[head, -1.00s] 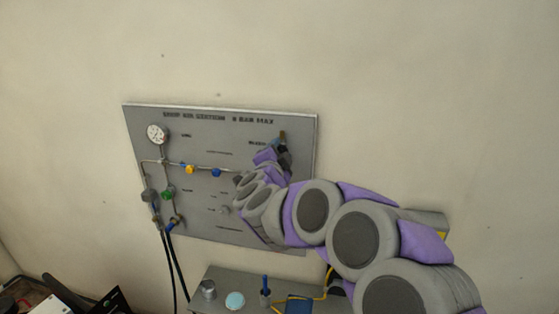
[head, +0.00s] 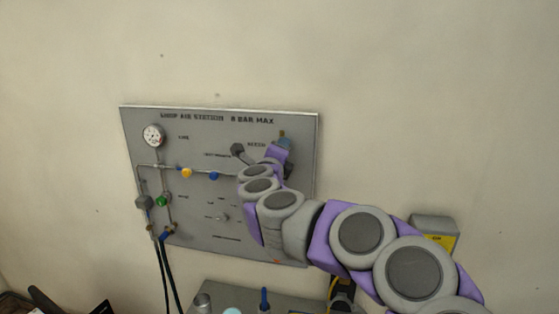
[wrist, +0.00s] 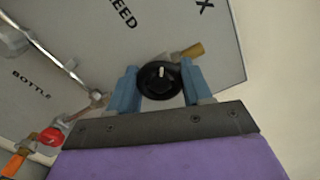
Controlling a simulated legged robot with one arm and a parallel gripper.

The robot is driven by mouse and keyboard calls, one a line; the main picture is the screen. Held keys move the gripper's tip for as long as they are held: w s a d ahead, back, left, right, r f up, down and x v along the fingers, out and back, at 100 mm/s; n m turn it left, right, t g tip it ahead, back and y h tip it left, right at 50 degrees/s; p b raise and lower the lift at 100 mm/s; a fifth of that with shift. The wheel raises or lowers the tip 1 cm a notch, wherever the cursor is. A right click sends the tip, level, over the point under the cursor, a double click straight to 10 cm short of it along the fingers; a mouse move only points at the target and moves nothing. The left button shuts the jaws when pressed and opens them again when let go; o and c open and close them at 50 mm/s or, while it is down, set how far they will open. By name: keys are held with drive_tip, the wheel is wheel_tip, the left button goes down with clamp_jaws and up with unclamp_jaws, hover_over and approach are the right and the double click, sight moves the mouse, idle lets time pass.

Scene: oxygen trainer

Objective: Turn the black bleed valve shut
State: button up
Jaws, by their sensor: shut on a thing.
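The black bleed valve (wrist: 150,86) is a round black knob with a pale mark on its face, seen in the wrist view below the panel's "BLEED" lettering. A brass fitting (wrist: 190,50) sticks out beside it. My gripper (wrist: 159,72) has its two blue fingers on either side of the knob and is shut on it. In the head view my gripper (head: 284,140) is at the upper right of the grey panel (head: 200,215). My arm hides the knob there.
The panel carries a gauge (head: 153,136), a yellow valve (head: 187,172), a blue valve (head: 214,176) and a green valve (head: 162,201). Black hoses (head: 163,270) hang at lower left. A bench (head: 240,293) with small items stands below. The wall above is clear.

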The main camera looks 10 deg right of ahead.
drive_tip(key=m+b, duration=0.1)
drive_tip(key=m, duration=0.1)
drive_tip(key=f+m+b, duration=0.1)
drive_tip(key=m+b, duration=0.1)
drive_tip(key=m, duration=0.1)
drive_tip(key=shift+a+m, duration=0.2)
drive_tip(key=shift+m, duration=0.1)
drive_tip(key=m+b, duration=0.3)
drive_tip(key=m, duration=0.1)
drive_tip(key=shift+d+m, duration=0.1)
drive_tip(key=shift+m, duration=0.6)
drive_tip(key=o, duration=1)
drive_tip(key=shift+w+r, duration=0.15)
drive_tip(key=shift+r, duration=0.05)
drive_tip(key=shift+o, duration=0.2)
drive_tip(key=shift+r, duration=0.1)
drive_tip(key=p+v, duration=0.2)
drive_tip(key=v, duration=1.5)
drive_tip(key=shift+s, duration=0.2)
